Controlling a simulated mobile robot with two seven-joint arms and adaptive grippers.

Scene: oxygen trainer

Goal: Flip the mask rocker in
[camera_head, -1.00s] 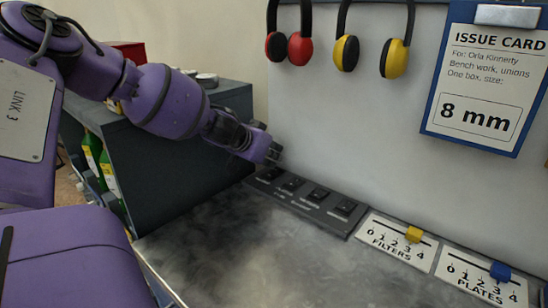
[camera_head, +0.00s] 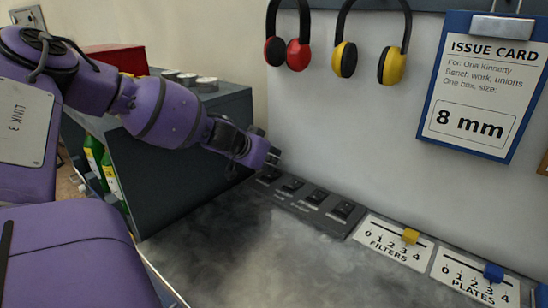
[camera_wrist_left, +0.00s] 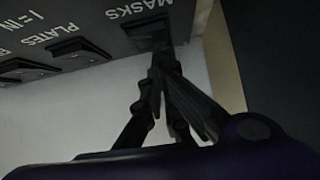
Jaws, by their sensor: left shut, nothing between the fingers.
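The dark switch panel (camera_head: 306,204) lies at the back of the bench against the wall, with several black rockers in a row. The mask rocker (camera_head: 268,175) is the leftmost one in the head view. In the left wrist view the mask rocker (camera_wrist_left: 150,34) sits beside the word MASKS, partly hidden by the fingertips. My left gripper (camera_head: 273,157) is shut and empty, with its tips right at this rocker. In the left wrist view the fingertips (camera_wrist_left: 165,56) overlap the rocker's edge; I cannot tell whether they touch. My right gripper is not in view.
A filters slider (camera_head: 410,236) with a yellow knob and a plates slider (camera_head: 494,272) with a blue knob lie right of the panel. Ear defenders (camera_head: 299,52) and an issue card (camera_head: 484,90) hang above. A dark cabinet (camera_head: 185,160) stands left. The front bench is clear.

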